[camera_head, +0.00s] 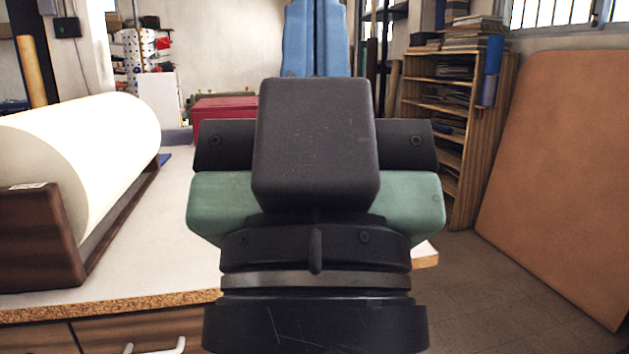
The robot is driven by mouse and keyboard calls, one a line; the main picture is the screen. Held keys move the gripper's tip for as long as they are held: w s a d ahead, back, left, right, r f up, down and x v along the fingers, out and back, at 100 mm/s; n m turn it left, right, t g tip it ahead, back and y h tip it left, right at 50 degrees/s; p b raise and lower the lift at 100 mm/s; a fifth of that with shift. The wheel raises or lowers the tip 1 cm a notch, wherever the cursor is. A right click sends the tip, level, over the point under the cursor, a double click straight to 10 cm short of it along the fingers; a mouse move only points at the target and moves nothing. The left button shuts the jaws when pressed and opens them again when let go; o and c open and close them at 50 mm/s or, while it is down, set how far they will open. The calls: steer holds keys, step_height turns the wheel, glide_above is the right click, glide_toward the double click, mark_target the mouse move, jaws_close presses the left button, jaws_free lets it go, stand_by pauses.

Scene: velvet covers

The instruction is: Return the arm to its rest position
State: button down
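The end of my arm fills the middle of the head view, seen from behind. My gripper (316,150) has a black housing in front, with dark and green body parts showing on both sides of it. A round black wrist joint with a grey band is below. The fingers are hidden behind the housing, so I cannot see whether they are open or shut, or whether they hold anything.
A pale worktable (120,270) lies to the left, bearing a large cream roll (85,150) in a dark wooden cradle (40,235). A red box (225,108) is behind. At right are wooden shelves (460,190), a leaning brown board (570,170) and open floor.

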step_height(320, 180, up, 27)
steer(key=p, duration=2.4)
steer(key=shift+f, duration=0.2)
steer(key=shift+a, duration=0.1)
